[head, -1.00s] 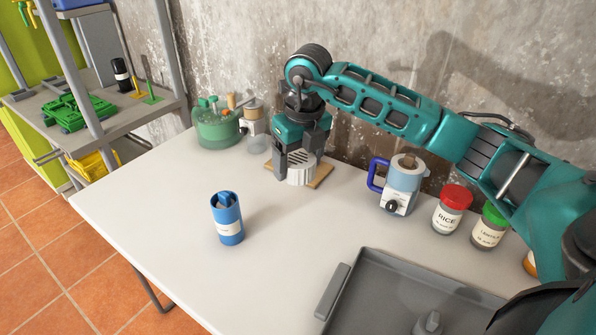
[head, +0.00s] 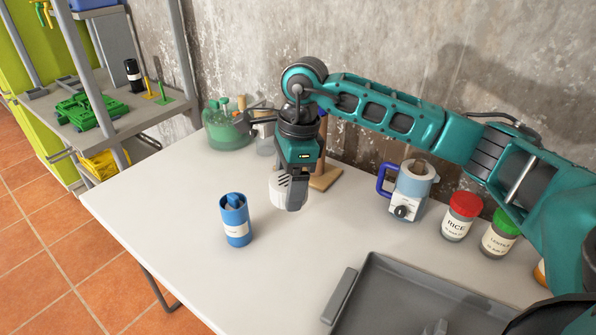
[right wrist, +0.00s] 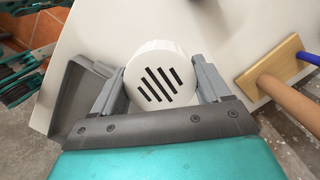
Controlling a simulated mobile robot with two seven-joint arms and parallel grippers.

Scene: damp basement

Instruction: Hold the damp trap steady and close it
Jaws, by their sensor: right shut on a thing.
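The damp trap (head: 236,228) is a blue cylinder with a white label, standing upright and open-topped on the table, with a blue-grey piece showing inside its mouth. My right gripper (head: 288,202) is shut on a white round lid (head: 277,188) with dark slots and holds it in the air, right of the damp trap and apart from it. In the right wrist view the lid (right wrist: 157,78) sits between the two fingers, its slotted face towards the camera.
A wooden board (head: 326,180) with an upright post lies behind the gripper. A green pot (head: 222,135) stands at the back left. The table around the damp trap is clear.

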